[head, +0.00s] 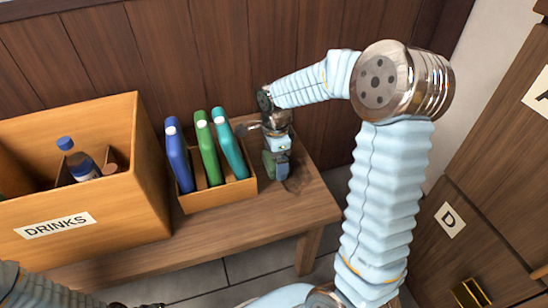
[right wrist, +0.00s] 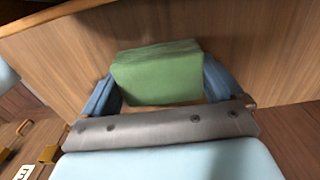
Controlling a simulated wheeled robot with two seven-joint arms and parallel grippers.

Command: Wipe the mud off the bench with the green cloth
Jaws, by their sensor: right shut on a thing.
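My right gripper (head: 277,170) is low over the right end of the wooden bench (head: 318,207), pointing down. It is shut on the green cloth (right wrist: 158,72), a folded block held between the two blue fingers in the right wrist view. In the head view only a strip of the cloth (head: 267,164) shows beside the fingers. A dark brownish mud smear (head: 298,183) lies on the bench just right of the gripper. I cannot tell whether the cloth touches the bench.
A small wooden holder (head: 222,195) with blue, green and teal upright items stands close left of the gripper. A large box labelled DRINKS (head: 110,232) with a bottle (head: 76,160) stands further left. The wood-panelled wall (head: 215,50) is behind; lockers (head: 485,200) are at right.

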